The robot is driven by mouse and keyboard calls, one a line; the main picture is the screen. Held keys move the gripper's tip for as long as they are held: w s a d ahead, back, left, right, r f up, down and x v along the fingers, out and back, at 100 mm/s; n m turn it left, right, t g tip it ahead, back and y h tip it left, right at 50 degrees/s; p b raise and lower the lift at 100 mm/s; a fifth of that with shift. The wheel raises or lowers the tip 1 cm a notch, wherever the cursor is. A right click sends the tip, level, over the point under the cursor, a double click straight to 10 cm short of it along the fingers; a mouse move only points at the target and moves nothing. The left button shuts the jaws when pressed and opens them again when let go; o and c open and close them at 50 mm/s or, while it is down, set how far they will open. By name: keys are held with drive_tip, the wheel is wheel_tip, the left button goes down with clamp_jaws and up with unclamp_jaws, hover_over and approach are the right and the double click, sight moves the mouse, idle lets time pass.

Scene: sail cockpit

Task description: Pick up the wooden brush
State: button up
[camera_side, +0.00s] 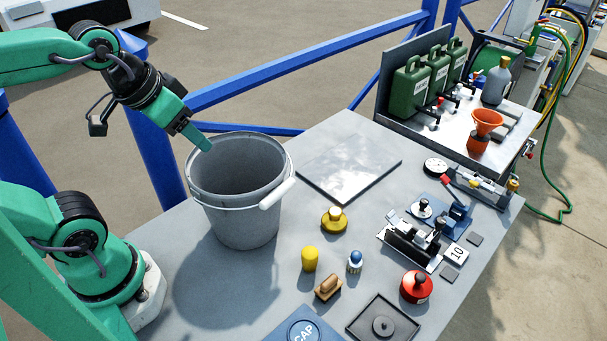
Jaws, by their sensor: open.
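The wooden brush (328,288) is a small brown block with a rounded wooden grip on top. It lies on the grey table near the front, right of the bucket. My gripper (201,141) is green and open, high at the left, over the rear left rim of the bucket. It is well apart from the brush, up and to the left of it. Only one finger shows clearly, and I see nothing held.
The grey bucket (236,222) with a white handle stands between my gripper and the brush. A yellow cylinder (309,259), a blue-and-white bottle (355,262), a blue CAP mat (290,332) and a dark tray (361,327) lie close around the brush. A red can (416,287) stands farther right.

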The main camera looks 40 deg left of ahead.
wheel_tip(320, 180, up, 5)
drive_tip(key=g, duration=0.6)
hover_over(331, 279)
wheel_tip(331, 279, down, 21)
drive_tip(key=shift+w+d+r, duration=0.1)
drive_tip(key=shift+d, duration=0.05)
drive_tip(key=shift+f, duration=1.65)
drive_tip(key=shift+f, duration=2.6)
